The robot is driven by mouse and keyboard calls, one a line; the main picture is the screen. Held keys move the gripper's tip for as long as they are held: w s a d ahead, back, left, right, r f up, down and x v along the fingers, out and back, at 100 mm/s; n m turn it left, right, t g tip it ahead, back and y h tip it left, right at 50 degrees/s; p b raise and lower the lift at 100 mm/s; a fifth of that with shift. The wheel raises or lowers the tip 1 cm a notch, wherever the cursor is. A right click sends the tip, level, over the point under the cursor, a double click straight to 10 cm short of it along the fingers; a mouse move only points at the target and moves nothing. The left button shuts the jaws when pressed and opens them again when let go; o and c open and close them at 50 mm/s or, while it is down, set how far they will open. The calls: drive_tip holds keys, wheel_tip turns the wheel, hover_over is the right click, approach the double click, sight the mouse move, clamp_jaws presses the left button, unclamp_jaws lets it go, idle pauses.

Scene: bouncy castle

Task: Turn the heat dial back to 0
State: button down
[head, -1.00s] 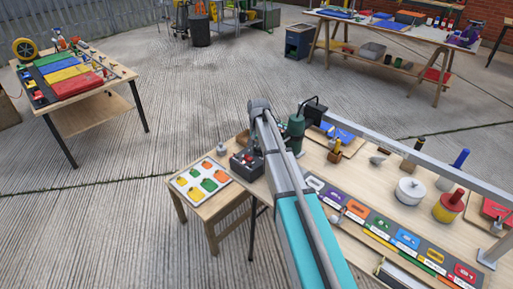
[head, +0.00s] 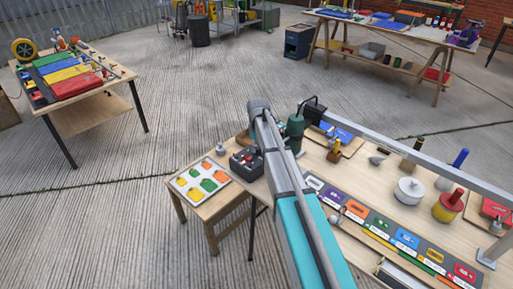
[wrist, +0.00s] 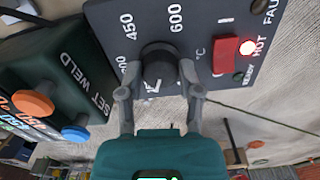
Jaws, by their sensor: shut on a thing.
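The heat dial (wrist: 158,66) is a dark round knob on a grey control panel (wrist: 108,14) in the wrist view. Printed numbers including 450 and 600 stand around it. My gripper (wrist: 158,88) has one finger on each side of the dial and is shut on it. I cannot tell clearly which number the dial points to. A red light marked HOT (wrist: 247,47) glows on the panel, beside a red switch (wrist: 224,52). In the head view the dark control box (head: 243,162) sits at the bench's left end, and my arm hides the gripper.
A dark green box marked SET WELD (wrist: 62,65) with an orange knob (wrist: 33,104) and a blue knob (wrist: 75,133) stands close left of the panel. A low side table (head: 214,208) holds a tray of coloured pieces. A metal rail (head: 400,150) crosses above the bench.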

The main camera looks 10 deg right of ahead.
drive_tip(key=n, duration=0.5)
drive_tip(key=shift+s+n, duration=0.1)
drive_tip(key=shift+n, duration=0.2)
drive_tip(key=n, duration=0.4)
drive_tip(key=shift+n, duration=0.4)
drive_tip(key=shift+a, duration=0.1)
drive_tip(key=shift+c, duration=1.3)
unclamp_jaws()
